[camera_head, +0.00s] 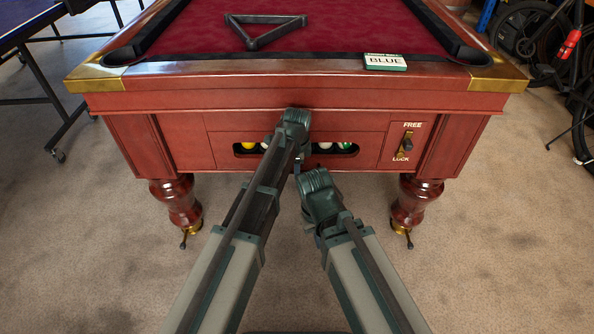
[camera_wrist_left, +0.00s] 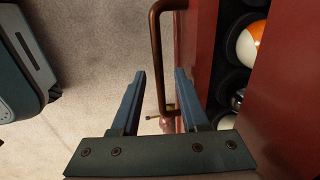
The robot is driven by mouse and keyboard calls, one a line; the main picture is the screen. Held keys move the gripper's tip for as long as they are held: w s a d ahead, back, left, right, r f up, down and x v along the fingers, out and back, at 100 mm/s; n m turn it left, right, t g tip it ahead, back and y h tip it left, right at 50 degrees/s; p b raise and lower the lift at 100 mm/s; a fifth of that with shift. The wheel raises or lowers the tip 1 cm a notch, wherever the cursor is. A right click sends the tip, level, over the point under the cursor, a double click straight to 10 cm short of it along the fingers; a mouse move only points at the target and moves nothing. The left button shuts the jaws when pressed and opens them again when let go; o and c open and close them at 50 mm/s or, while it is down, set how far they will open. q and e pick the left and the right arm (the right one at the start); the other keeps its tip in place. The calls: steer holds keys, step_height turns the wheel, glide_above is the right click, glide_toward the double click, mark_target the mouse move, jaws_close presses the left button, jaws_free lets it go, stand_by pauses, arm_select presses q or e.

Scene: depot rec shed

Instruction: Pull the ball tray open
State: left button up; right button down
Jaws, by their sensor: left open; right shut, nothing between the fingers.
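The ball tray (camera_head: 222,157) is a red wood panel in the front of the pool table, with a dark slot showing balls. Its brass handle (camera_wrist_left: 155,45) shows in the left wrist view but is hidden behind my left arm in the head view. My left gripper (camera_head: 294,122) is at the tray front. In the left wrist view it is open (camera_wrist_left: 160,73), and the handle's bar runs between its fingers; contact cannot be told. My right gripper (camera_head: 318,190) is shut and empty, below and in front of the tray.
A lever (camera_head: 407,145) sits between the FREE and LOCK labels, right of the tray. Turned legs (camera_head: 178,204) stand at both sides. Bikes are at right; the carpet in front is clear.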

arm_select(q)
jaws_close()
stand_by(1.4)
